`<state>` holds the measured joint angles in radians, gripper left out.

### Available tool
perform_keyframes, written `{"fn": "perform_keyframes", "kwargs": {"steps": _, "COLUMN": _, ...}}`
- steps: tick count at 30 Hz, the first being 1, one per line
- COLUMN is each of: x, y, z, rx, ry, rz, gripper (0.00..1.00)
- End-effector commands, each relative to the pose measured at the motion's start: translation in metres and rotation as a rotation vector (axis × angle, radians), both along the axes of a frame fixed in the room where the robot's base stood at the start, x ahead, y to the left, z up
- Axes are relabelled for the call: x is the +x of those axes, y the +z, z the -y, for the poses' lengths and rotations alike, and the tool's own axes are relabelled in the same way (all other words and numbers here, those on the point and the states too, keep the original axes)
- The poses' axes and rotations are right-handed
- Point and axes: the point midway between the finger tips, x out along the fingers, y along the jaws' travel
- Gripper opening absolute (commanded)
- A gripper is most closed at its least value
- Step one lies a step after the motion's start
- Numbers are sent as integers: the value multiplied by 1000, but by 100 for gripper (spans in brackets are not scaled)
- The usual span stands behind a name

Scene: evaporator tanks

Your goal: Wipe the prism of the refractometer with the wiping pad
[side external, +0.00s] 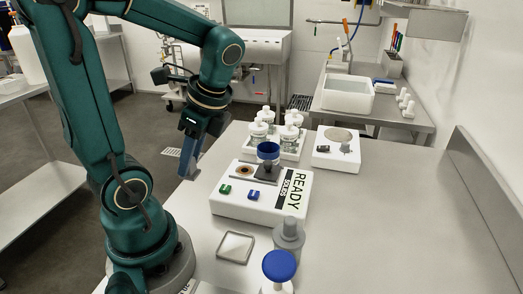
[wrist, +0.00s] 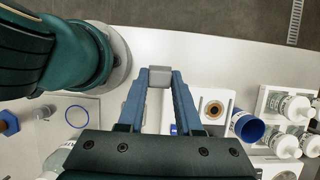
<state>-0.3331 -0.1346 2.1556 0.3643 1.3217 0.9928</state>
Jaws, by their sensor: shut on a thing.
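The refractometer (side external: 262,194) is a white box marked READY, with green and blue buttons, on the bench. Its prism (side external: 244,170) sits in a round brown-orange ring on top and also shows in the wrist view (wrist: 214,110). My gripper (wrist: 160,76) is shut on a small grey block, which looks like the wiping pad (wrist: 160,77). In the side view my gripper (side external: 187,172) points down by the bench's left edge, left of the refractometer and apart from it. The held pad cannot be made out there.
A blue cup (side external: 268,150) stands behind the prism. White-capped bottles (side external: 290,133) stand in a rack behind it. The bench's right side is clear.

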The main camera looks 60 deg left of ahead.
Motion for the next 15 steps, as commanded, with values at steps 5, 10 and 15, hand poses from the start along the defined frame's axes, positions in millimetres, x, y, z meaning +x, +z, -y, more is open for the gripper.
{"fn": "perform_keyframes", "kwargs": {"steps": 5, "x": 23, "y": 14, "z": -8, "rx": 11, "ry": 3, "rz": 26, "gripper": 0}}
{"fn": "perform_keyframes", "kwargs": {"steps": 10, "x": 60, "y": 27, "z": -19, "rx": 15, "ry": 5, "rz": 39, "gripper": 0}}
{"fn": "perform_keyframes", "kwargs": {"steps": 15, "x": 95, "y": 29, "z": -27, "rx": 12, "ry": 5, "rz": 38, "gripper": 0}}
